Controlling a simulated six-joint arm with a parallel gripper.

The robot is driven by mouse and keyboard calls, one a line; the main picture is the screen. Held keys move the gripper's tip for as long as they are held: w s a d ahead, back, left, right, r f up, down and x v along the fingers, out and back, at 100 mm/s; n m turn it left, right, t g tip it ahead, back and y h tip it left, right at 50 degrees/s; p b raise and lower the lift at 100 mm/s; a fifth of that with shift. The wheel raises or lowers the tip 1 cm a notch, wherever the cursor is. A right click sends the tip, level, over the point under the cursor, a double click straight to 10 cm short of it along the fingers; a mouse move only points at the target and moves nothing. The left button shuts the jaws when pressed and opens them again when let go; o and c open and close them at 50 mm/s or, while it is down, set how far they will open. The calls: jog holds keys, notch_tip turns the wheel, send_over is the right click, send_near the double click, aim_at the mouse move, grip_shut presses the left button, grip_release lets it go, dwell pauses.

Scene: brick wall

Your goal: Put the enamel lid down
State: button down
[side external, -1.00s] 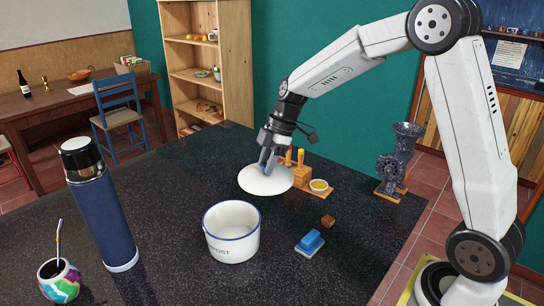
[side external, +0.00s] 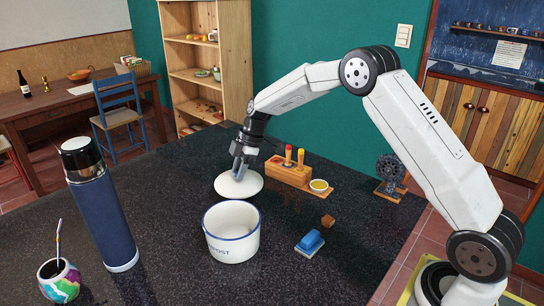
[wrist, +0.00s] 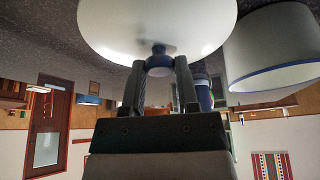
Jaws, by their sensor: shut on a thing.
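The white enamel lid (side external: 226,187) is a round, shallow disc, roughly level, just behind the pot in the side view. My gripper (side external: 240,172) is above its centre, pointing down, with its fingers shut on the knob. In the wrist view the lid (wrist: 158,22) fills the top, and its dark blue knob (wrist: 159,61) sits between my fingers. The lid is at or very near the dark counter (side external: 165,215); I cannot tell whether it touches. The white enamel pot (side external: 230,246) with a blue rim stands open in front of it, apart from it.
A blue flask (side external: 103,220) and a colourful cup (side external: 59,282) stand left. The counter left of the lid is clear.

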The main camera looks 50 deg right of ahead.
aim_at(235, 173)
jog(key=shift+w+f, duration=0.75)
jog(key=shift+f, duration=0.1)
jog(key=shift+w+f, duration=0.25)
jog(key=shift+f, duration=1.6)
jog(key=shift+f, duration=0.1)
jog(key=shift+c, duration=1.8)
grip_release()
jog(key=v, duration=1.2)
